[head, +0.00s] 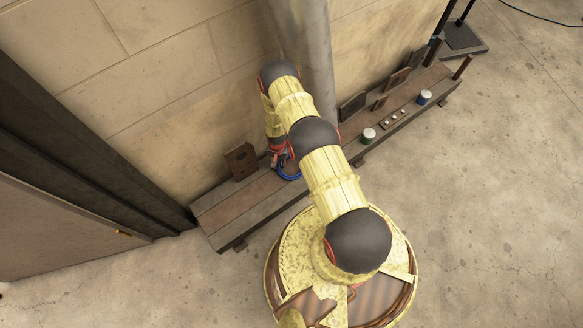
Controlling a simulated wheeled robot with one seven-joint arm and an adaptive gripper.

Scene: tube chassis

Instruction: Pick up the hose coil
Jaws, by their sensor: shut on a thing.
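The hose coil (289,174) is a blue ring at the left part of a long low wooden bench, partly hidden by my yellow arm. My gripper (279,158) is at the coil's back left edge and is shut on it. The fingertips are small and mostly hidden, so the exact grip does not show. I cannot tell whether the coil still touches the bench.
The bench (227,213) runs along a block wall. A brown wooden block (241,161) stands left of the coil. Two white-topped cans (368,135) (424,97) and several upright dark plates (352,106) stand to the right. A grey pillar (305,45) rises behind. The floor at right is clear.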

